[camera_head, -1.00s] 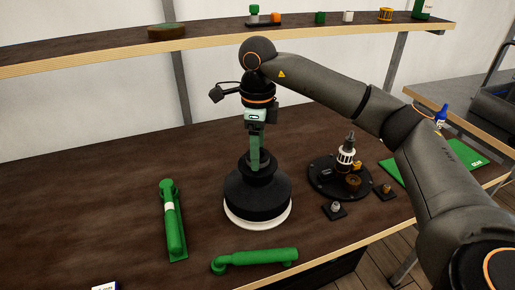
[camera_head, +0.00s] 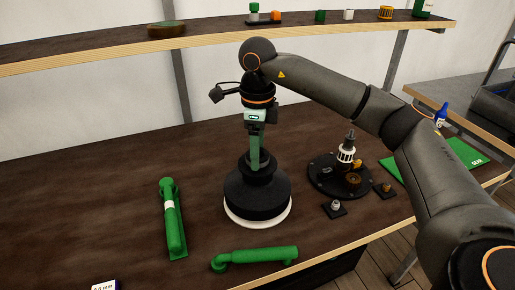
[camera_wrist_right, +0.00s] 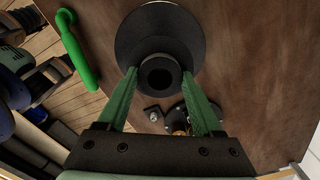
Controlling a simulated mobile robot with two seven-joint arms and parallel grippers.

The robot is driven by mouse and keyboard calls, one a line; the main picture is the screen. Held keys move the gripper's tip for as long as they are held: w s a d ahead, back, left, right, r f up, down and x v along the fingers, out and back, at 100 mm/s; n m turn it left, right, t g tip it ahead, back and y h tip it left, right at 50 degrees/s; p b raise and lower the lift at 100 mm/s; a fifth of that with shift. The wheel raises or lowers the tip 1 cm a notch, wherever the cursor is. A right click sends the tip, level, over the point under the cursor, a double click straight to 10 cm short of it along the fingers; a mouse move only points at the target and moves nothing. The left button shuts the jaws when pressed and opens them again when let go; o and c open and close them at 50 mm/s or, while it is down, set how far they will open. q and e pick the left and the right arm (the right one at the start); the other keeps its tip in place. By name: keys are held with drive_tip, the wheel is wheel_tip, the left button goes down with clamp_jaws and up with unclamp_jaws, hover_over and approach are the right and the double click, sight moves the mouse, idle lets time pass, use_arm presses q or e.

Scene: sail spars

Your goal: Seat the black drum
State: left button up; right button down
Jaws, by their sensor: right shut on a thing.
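The black drum (camera_head: 258,197) is a wide, stepped disc with a narrower neck on top. It stands upright over a white round base (camera_head: 232,219), whose rim shows below it at the front. I cannot tell whether the drum is fully down on it. My right gripper (camera_head: 255,165) points straight down and is shut on the drum's neck. In the right wrist view the drum (camera_wrist_right: 148,22) shows from above, with a dark hole in its hub and the green fingers (camera_wrist_right: 160,76) on either side of the hub. My left gripper is not in view.
Two green pipe-like handles (camera_head: 173,222) (camera_head: 262,257) lie at the front left. A black round plate (camera_head: 322,183) with small parts stands to the right, near two small black-based fittings (camera_head: 335,208) (camera_head: 384,190). A green mat (camera_head: 470,155) lies far right. A shelf (camera_head: 210,45) runs along the back.

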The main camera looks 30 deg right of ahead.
drive_tip(key=shift+f+b, duration=0.55)
drive_tip(key=shift+f, duration=0.25)
drive_tip(key=shift+c, duration=0.9)
unclamp_jaws()
drive_tip(key=shift+o, duration=0.9)
drive_tip(key=shift+f, duration=0.1)
wheel_tip(320, 180, up, 13)
drive_tip(key=p, duration=0.1)
drive_tip(key=shift+f+p, duration=0.2)
drive_tip(key=shift+p, duration=0.15)
